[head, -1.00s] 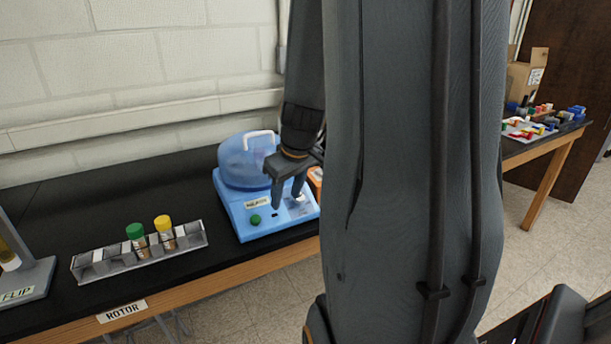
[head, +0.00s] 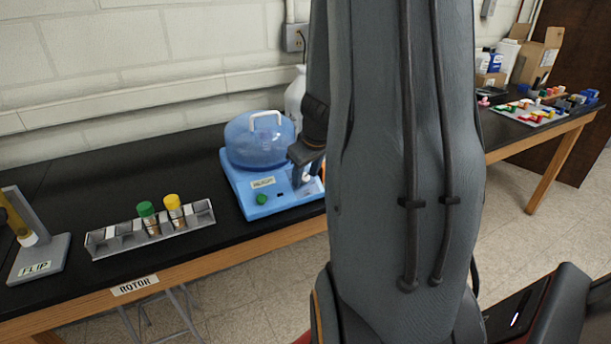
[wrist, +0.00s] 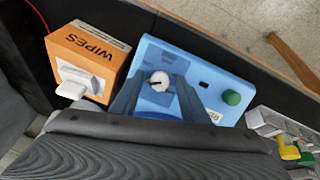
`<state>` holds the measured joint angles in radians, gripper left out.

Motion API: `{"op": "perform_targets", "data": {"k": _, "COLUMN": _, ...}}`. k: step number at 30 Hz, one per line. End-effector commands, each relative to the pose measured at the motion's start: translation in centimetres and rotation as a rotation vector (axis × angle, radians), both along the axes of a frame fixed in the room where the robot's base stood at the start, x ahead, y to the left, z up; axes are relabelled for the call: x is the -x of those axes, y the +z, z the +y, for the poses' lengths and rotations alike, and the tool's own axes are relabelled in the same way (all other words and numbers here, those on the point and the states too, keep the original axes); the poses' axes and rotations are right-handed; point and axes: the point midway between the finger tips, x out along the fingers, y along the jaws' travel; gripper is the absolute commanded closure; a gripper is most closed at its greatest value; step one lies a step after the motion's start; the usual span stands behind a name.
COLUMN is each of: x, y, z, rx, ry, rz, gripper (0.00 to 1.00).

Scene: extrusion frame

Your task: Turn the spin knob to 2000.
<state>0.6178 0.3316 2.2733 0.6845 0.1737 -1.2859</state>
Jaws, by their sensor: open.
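The spin knob (wrist: 159,81) is a round white dial with a dark mark, on the front panel of the blue machine (wrist: 212,68). In the head view, the machine (head: 237,190) has a domed translucent lid with a white handle, and the knob (head: 306,179) is partly hidden by my gripper. My gripper (wrist: 158,86) is open, pointing down, its two fingers on either side of the knob in the wrist view. I cannot tell whether they touch it. A green button (wrist: 231,97) sits on the same panel.
An orange wipes box (wrist: 87,57) stands close beside the machine. A grey rack (head: 120,237) holds a green-capped and a yellow-capped tube to the left. A FLIP stand (head: 42,258) is at far left. A tray of coloured pieces (head: 530,113) lies at far right.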

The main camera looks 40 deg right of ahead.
Motion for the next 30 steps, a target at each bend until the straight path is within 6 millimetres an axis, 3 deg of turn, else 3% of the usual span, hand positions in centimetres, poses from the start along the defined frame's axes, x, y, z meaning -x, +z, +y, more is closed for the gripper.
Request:
{"op": "perform_targets", "data": {"k": 8, "x": -0.04, "y": -0.10, "z": -0.01, "rx": 0.000, "ry": 0.001, "rz": 0.000, "gripper": 0.60}}
{"op": "perform_targets", "data": {"k": 15, "x": -0.03, "y": -0.10, "z": -0.01, "rx": 0.000, "ry": 0.000, "rz": 0.000, "gripper": 1.00}}
{"op": "perform_targets", "data": {"k": 30, "x": -0.09, "y": -0.24, "z": -0.15, "rx": -0.073, "ry": -0.119, "rz": -0.019, "gripper": 1.00}}
